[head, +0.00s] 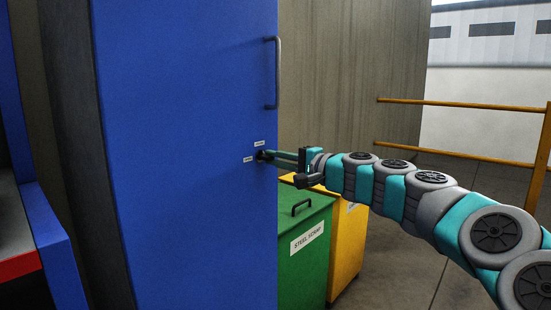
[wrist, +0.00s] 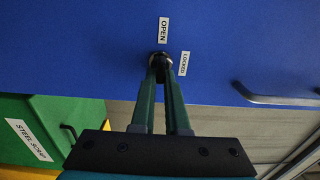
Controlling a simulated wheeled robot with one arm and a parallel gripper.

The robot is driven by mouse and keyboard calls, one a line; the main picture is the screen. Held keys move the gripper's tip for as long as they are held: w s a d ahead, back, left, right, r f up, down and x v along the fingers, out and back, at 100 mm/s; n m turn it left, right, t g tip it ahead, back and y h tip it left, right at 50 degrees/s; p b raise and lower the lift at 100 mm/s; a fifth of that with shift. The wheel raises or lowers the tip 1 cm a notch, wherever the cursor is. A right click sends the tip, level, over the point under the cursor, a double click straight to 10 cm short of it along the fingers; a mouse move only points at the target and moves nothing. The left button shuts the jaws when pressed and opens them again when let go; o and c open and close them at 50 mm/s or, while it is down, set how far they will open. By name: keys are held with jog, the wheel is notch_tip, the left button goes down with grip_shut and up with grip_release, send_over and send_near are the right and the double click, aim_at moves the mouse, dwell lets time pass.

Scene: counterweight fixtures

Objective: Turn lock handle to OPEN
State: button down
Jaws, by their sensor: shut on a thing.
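The lock handle (head: 261,155) is a small dark knob on the blue door (head: 190,110). It also shows in the wrist view (wrist: 160,57), at the fingertips. My gripper (head: 270,156) reaches in from the right, and its two long green fingers (wrist: 161,72) are closed on the handle. The fingers partly hide the handle, so I cannot tell which way it points. In the wrist view, the OPEN label (wrist: 163,30) is above the handle and the LOCKED label (wrist: 184,64) is to its right. In the head view, these small labels sit left of and above the handle.
A dark pull bar (head: 277,73) is on the door above the lock. A green STEEL SCRAP bin (head: 290,270) and a yellow bin (head: 347,250) stand below my arm. A yellow railing (head: 460,104) runs behind on the right. Open floor shows at lower right.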

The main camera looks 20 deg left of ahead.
jog(key=c, duration=0.9)
grip_release()
jog(key=shift+b+v, duration=0.6)
jog(key=shift+v, duration=3.3)
